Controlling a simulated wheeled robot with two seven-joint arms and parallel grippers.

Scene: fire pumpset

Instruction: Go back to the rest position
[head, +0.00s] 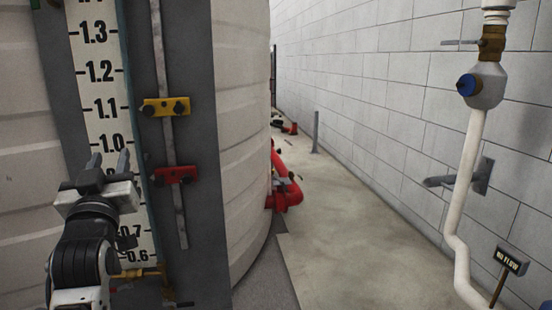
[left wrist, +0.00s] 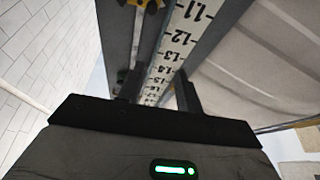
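My left gripper (head: 109,165) is raised at the left of the head view, in front of the white level gauge (head: 97,70) with black numbers. Its two fingers point up and stand apart, with nothing between them that I can see being held. In the left wrist view the fingers (left wrist: 158,92) are spread, and the gauge strip (left wrist: 175,50) shows behind them. I cannot tell the exact gap between fingers and gauge. My right gripper is in neither view.
A yellow clamp (head: 165,107) and a red clamp (head: 175,175) sit on a vertical rod beside the gauge. A large pale tank (head: 243,130) stands behind. Red pipes (head: 290,190) lie further back. A white pipe (head: 468,180) with a blue-capped valve runs along the right wall. The middle floor (head: 350,250) is clear.

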